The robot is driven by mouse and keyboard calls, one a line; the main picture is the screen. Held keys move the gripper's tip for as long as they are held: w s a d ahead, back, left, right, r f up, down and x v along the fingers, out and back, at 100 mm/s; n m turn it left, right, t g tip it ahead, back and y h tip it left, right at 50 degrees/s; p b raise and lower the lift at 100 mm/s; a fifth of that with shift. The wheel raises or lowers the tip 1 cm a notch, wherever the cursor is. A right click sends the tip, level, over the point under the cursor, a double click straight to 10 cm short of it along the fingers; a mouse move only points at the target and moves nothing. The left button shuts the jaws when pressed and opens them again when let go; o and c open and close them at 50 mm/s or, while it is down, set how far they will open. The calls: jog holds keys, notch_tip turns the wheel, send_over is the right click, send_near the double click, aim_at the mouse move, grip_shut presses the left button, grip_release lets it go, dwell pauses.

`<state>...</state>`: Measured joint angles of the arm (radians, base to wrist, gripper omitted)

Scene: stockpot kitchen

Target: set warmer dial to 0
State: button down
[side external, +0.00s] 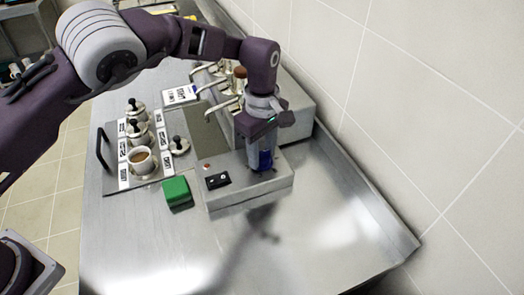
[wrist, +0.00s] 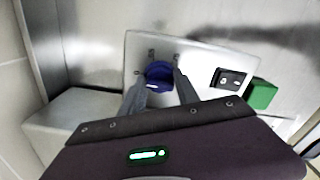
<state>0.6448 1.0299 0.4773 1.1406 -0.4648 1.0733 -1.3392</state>
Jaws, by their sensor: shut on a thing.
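The warmer (side external: 250,188) is a steel box on the counter, with a blue dial (side external: 265,160) on its top near the right end. My gripper (side external: 263,165) points down over the dial, with its fingers on either side of it. In the wrist view the blue dial (wrist: 158,74) sits between the two fingertips of my gripper (wrist: 160,80), which is shut on it. A short white mark shows on the dial.
A black rocker switch (side external: 217,180) and a small red light (side external: 207,166) are on the warmer, left of the dial. A green block (side external: 177,192) stands beside it. A tray (side external: 110,180) with lidded pots is further left. The front counter (side external: 330,240) is clear.

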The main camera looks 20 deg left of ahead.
aim_at(262, 151)
dwell(0.3)
jog(key=c, duration=0.9)
grip_release()
notch_tip(262, 151, up, 7)
jog(key=shift+r, duration=0.1)
